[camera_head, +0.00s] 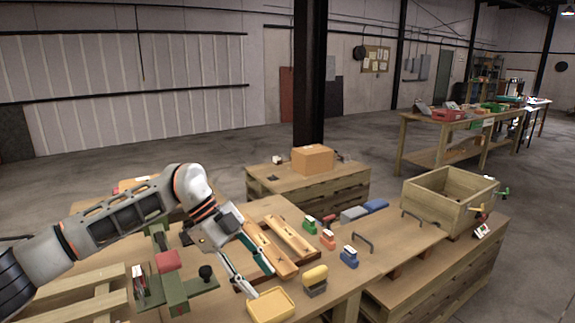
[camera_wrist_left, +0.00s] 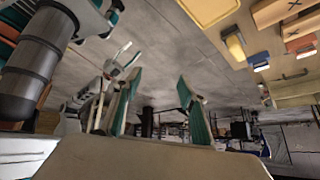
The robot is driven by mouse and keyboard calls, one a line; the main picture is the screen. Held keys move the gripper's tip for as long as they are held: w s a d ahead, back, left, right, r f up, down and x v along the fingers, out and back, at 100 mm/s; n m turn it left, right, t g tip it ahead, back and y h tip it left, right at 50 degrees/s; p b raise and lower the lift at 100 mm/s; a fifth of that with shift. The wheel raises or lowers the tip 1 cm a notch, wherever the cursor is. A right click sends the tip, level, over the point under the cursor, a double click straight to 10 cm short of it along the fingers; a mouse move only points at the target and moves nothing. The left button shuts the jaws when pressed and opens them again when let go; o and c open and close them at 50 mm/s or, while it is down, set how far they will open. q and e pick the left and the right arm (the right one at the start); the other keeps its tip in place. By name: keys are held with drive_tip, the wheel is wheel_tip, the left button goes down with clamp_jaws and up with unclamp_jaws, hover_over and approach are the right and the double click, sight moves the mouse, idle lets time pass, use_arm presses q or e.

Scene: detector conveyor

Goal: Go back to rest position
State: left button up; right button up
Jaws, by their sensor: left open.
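My left arm comes in from the left over the near wooden workbench (camera_head: 335,290). Its gripper (camera_head: 262,282) points down and toward the right, with its two fingers spread and nothing between them. In the head view the fingers overlap the area between a wooden block with a slot (camera_head: 268,250) and a yellow tray (camera_head: 271,305); I cannot tell their height above the bench. In the left wrist view the two teal-padded fingers (camera_wrist_left: 158,100) stand apart and empty.
A green clamp-like fixture (camera_head: 178,290) stands below the left arm. A yellow-handled block (camera_head: 315,279), a blue one (camera_head: 349,257) and several small coloured blocks lie to the right. A wooden crate (camera_head: 447,205) stands further right. Open floor (camera_head: 375,155) lies behind.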

use_arm(q)
drive_tip(key=s+d+m+h, duration=0.1)
drive_tip(key=s+d+h, duration=0.45)
drive_tip(key=d, duration=0.25)
drive_tip(key=s+d+m+h, duration=0.1)
drive_tip(key=s+d+h, duration=0.3)
drive_tip(key=d+h, duration=0.3)
drive_tip(key=w+a+f+n+t+y, duration=0.2)
drive_tip(key=a+f+n+t+y, duration=0.8)
drive_tip(key=a+f+n+t, duration=0.7)
drive_tip(key=s+a+f+n+g+y, duration=0.2)
drive_tip(key=s+a+f, duration=0.3)
drive_tip(key=s+f, duration=0.3)
drive_tip(key=s+a+f+n+g+y, duration=0.2)
drive_tip(key=s+a+f+y, duration=0.2)
drive_tip(key=s+a+f, duration=0.2)
wheel_tip(320, 180, down, 3)
drive_tip(key=shift+s+f+y, duration=0.1)
drive_tip(key=shift+s+y, duration=0.25)
drive_tip(key=shift+s, duration=0.65)
drive_tip(key=shift+c, duration=0.4)
